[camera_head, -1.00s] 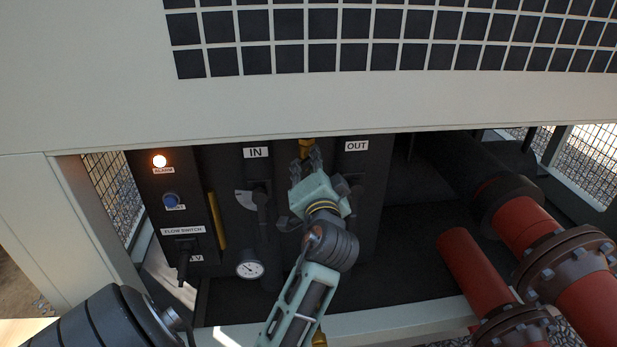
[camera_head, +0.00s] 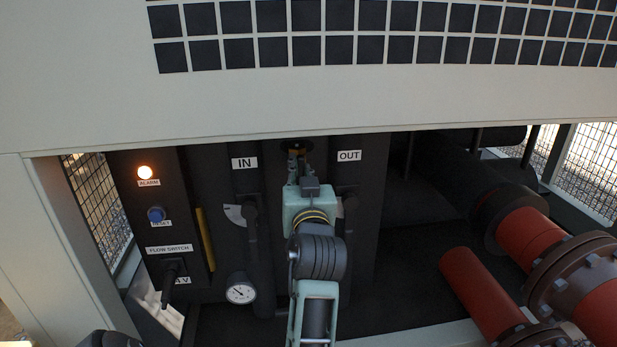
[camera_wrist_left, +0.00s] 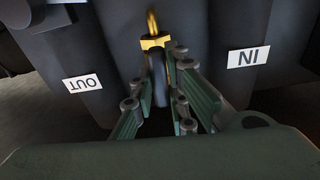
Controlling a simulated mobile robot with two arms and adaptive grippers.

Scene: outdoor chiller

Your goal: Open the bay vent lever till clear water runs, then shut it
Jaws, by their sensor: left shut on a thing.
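The vent is a small brass valve (camera_wrist_left: 155,41) with a dark lever (camera_wrist_left: 159,80), between the IN and OUT labels in the left wrist view, which is upside down. In the head view its brass body (camera_head: 296,151) shows just under the panel edge, mostly hidden by my gripper. My left gripper (camera_head: 298,172) points up at it and is shut on the lever; its green-grey fingers (camera_wrist_left: 161,77) stand on both sides of the lever in the left wrist view. I see no water running. My right gripper is not in view.
The IN valve handle (camera_head: 251,220) and a pressure gauge (camera_head: 240,289) are left of my arm. The ALARM lamp (camera_head: 145,172) glows above a blue RESET button (camera_head: 156,214). Red pipes (camera_head: 487,296) fill the right. The panel edge (camera_head: 290,140) overhangs the bay.

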